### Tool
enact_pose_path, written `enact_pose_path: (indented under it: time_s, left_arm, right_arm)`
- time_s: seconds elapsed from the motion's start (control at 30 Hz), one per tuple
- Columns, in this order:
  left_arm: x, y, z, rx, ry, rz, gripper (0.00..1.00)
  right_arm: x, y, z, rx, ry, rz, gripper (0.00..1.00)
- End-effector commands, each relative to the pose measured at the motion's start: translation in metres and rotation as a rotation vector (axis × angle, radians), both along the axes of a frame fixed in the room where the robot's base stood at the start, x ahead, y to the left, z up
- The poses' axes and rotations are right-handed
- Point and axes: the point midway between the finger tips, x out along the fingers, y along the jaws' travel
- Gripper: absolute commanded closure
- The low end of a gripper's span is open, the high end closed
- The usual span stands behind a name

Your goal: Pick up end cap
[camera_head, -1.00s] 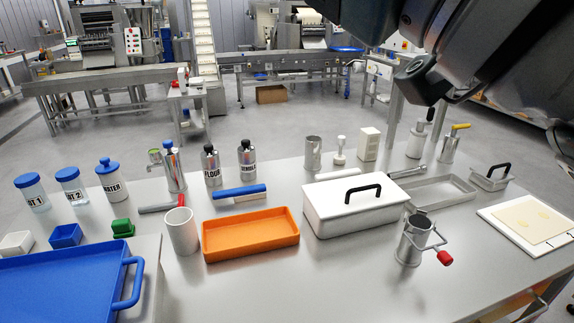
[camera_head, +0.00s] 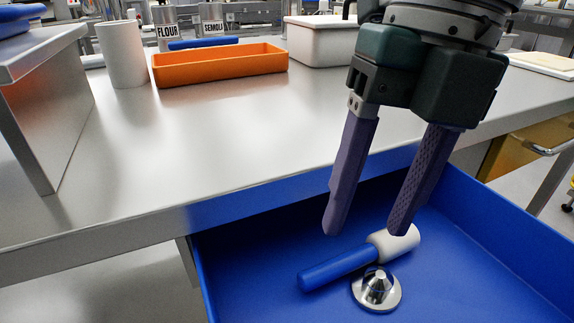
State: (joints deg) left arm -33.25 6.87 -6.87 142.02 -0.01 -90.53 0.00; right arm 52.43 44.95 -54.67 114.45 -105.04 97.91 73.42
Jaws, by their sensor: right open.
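The end cap (camera_head: 376,289), as I take it, is a small shiny metal piece with a round base and a raised centre. It lies on the floor of a blue drawer-like bin (camera_head: 480,270) in front of the table. Beside it, just behind, lies a tool with a blue handle (camera_head: 335,270) and a white rounded head (camera_head: 400,243). My right gripper (camera_head: 364,232) is open and empty, its two purple fingers pointing down above the bin. The fingertips overlap the tool in the picture, a little behind the end cap; I cannot tell their exact height. My left gripper is not in view.
The steel table (camera_head: 200,130) has a wide clear area. At its back stand a white cylinder (camera_head: 122,54), an orange tray (camera_head: 220,68), a white box (camera_head: 318,45) and flour and semolina containers. A grey metal stand (camera_head: 55,120) is at the left. The bin's walls surround the end cap.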

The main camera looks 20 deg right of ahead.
Motion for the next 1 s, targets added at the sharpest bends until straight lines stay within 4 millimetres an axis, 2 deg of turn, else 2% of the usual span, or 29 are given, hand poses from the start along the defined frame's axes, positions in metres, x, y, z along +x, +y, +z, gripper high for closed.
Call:
enact_pose_path:
  time_s: [0.03,0.1,0.2,0.27,0.5,0.67,0.9,1.0]
  left_arm:
    - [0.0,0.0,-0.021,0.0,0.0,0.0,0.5]
    - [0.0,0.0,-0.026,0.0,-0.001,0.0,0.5]
    - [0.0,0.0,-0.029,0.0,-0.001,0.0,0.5]
    - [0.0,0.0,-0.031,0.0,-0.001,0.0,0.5]
    - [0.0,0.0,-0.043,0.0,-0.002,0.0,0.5]
    - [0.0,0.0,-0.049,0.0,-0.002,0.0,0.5]
    - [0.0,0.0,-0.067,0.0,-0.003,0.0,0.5]
    - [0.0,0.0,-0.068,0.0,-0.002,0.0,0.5]
  right_arm:
    - [0.004,-0.016,-0.019,-0.066,-0.007,-0.031,0.43]
    - [0.008,-0.031,-0.023,-0.13,-0.012,-0.061,0.43]
    - [0.009,-0.042,-0.027,-0.176,-0.011,-0.083,0.43]
    - [0.009,-0.044,-0.031,-0.183,-0.011,-0.086,0.43]
    - [0.008,-0.043,-0.066,-0.18,-0.008,-0.083,0.43]
    - [0.009,-0.044,-0.079,-0.179,-0.01,-0.083,0.43]
    - [0.009,-0.047,-0.117,-0.178,-0.008,-0.081,0.43]
    - [0.009,-0.046,-0.122,-0.177,-0.01,-0.082,0.43]
